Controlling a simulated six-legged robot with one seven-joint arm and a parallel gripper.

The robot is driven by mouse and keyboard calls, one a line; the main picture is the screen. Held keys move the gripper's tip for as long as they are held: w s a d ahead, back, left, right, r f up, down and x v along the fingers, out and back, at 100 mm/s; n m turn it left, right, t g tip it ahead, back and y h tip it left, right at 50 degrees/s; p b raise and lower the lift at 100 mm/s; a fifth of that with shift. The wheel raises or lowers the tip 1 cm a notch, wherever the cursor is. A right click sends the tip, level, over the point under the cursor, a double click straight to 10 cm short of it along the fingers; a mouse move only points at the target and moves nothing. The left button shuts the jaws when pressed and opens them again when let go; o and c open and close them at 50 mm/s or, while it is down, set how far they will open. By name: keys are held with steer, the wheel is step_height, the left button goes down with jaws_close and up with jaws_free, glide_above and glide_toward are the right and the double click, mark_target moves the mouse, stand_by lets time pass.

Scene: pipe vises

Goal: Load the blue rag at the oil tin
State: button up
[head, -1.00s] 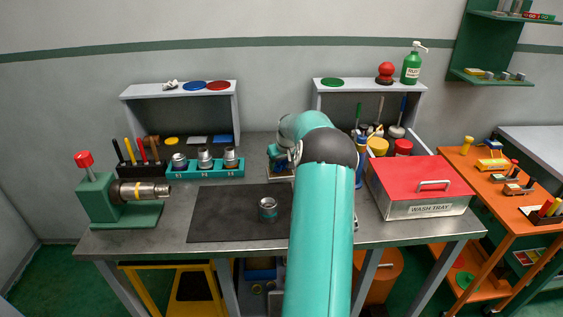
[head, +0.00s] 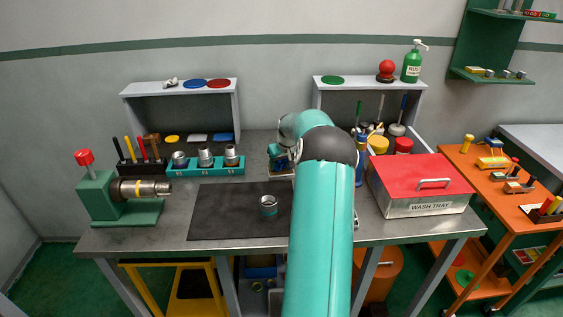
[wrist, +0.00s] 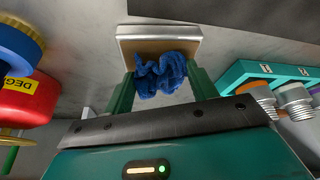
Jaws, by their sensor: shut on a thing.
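The blue rag (wrist: 160,76) is crumpled between the two green fingers of my gripper (wrist: 162,88) in the wrist view. My gripper is shut on it. In the head view my arm partly hides this tin (head: 281,173) at the back middle of the bench. I take it to be the oil tin, but cannot confirm that.
A block of threaded fittings (head: 205,167) stands left of my gripper. A dark mat (head: 225,222) bears a small metal coupling (head: 268,206). A green vise (head: 98,200) holds a pipe at left. Red and blue cans (wrist: 22,100) stand close by, and a red-lidded wash tray (head: 425,208) at right.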

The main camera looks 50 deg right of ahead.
mark_target(281, 163)
steer(key=shift+f, duration=0.35)
stand_by(0.7)
steer(key=shift+r, duration=0.1)
steer(key=shift+r, duration=3.45)
